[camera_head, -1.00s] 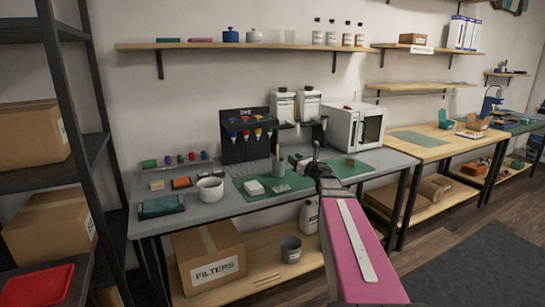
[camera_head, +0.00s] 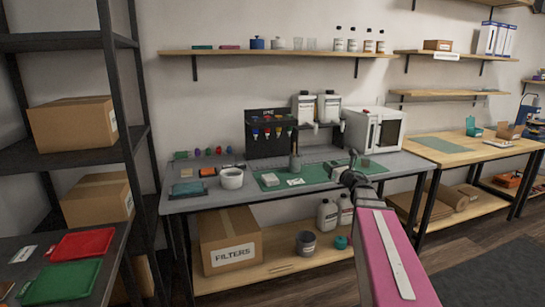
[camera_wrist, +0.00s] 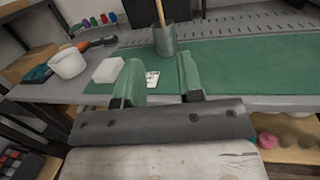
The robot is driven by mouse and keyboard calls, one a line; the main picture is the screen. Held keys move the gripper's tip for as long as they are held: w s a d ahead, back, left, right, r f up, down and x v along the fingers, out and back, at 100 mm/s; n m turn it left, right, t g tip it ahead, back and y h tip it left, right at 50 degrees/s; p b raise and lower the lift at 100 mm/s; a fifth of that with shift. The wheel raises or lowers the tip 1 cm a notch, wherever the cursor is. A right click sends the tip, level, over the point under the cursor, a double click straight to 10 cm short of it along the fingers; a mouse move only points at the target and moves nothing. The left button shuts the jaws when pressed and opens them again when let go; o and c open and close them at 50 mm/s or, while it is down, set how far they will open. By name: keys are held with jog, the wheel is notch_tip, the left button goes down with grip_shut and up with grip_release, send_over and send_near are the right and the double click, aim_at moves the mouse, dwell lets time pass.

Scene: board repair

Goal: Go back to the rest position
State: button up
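My pink arm (camera_head: 388,255) reaches up from the lower right of the head view. My gripper (camera_head: 346,160) is at its far end, over the front part of the grey workbench (camera_head: 205,202). In the wrist view, the two fingers of my gripper (camera_wrist: 160,75) stand apart with nothing held between them. Past them I see the green mat (camera_wrist: 240,62), a small white card (camera_wrist: 152,79), a white block (camera_wrist: 108,70) and a grey cup (camera_wrist: 164,41) with a stick in it.
A white bowl (camera_head: 231,179) stands on the bench's left part. A white microwave-like box (camera_head: 372,128) stands at the back right. A dark shelf rack (camera_head: 124,100) and a table with red (camera_head: 83,244) and green (camera_head: 68,282) trays are at left. Floor shows at lower right.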

jog(key=s+d+f+m+g+h, duration=0.3)
jog(key=f+m+h, duration=0.5)
jog(key=m, duration=0.6)
jog(key=s+d+f+m+g+h, duration=0.1)
jog(key=s+f+m+g+h, duration=0.3)
jog(key=f+m, duration=0.8)
jog(key=s+a+f+m+g+y, duration=0.1)
jog(key=s+a+f+m+g, duration=0.4)
jog(key=s, duration=0.5)
jog(key=s+a+f+m+g+y, duration=0.1)
jog(key=s+a+f+m+g, duration=0.4)
jog(key=s+m, duration=0.4)
jog(key=shift+s+a+f+m+y, duration=0.15)
jog(key=shift+s+f+m+y, duration=0.2)
jog(key=shift+m, duration=0.25)
